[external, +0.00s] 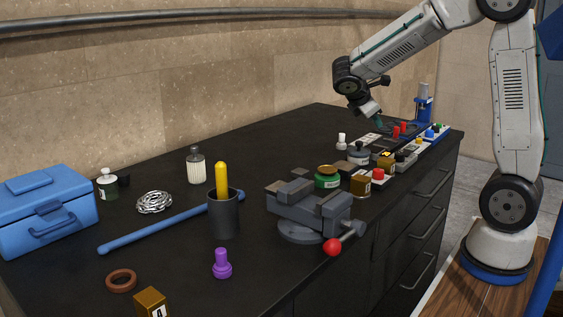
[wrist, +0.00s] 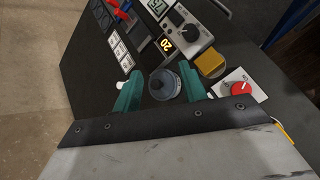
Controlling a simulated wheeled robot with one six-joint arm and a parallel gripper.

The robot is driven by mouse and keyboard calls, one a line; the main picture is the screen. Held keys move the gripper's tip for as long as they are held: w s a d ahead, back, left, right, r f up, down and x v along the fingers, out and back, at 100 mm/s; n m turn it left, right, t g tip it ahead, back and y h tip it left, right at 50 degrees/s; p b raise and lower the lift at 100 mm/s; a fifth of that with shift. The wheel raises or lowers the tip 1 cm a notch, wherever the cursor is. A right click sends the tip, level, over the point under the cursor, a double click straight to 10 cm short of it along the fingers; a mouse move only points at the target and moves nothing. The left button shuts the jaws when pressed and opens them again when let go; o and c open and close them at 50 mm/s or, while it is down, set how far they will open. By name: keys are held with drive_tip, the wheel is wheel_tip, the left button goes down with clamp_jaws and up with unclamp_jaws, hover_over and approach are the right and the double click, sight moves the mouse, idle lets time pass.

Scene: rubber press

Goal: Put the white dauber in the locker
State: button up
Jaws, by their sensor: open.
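A small white knobbed piece (external: 342,141), which looks like the white dauber, stands on the black bench beside a grey round jar (external: 358,153). In the wrist view a white bit (wrist: 121,85) shows by the left finger, mostly hidden behind it. My gripper (external: 378,120) is above the bench's far right part, tilted down. In the wrist view my gripper (wrist: 160,88) has its teal fingers apart, with the grey jar (wrist: 164,84) showing between them; nothing is visibly held. A grey-blue tall panel (external: 553,100) at the right edge may be the locker; its opening is not visible.
Close by are a red knob (wrist: 236,88), a yellow block (wrist: 210,64) and a meter box (wrist: 188,30). A vise (external: 310,207), green tin (external: 327,177), dark cup (external: 224,216), purple dauber-like piece (external: 222,264) and blue toolbox (external: 48,210) stand nearer. The back middle bench is clear.

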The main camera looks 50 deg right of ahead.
drive_tip(key=s+a+m+y, duration=0.3)
drive_tip(key=s+a, duration=0.2)
drive_tip(key=s, duration=0.3)
drive_tip(key=s+a+m+t+y, duration=0.1)
drive_tip(key=s+a+m+y, duration=0.2)
drive_tip(key=s, duration=0.6)
drive_tip(key=s+a+r+m+t+y, duration=0.1)
drive_tip(key=s+a+m+y, duration=0.2)
drive_tip(key=s+a+m, duration=0.2)
drive_tip(key=s+a, duration=0.3)
drive_tip(key=s, duration=0.1)
drive_tip(key=shift+y, duration=0.3)
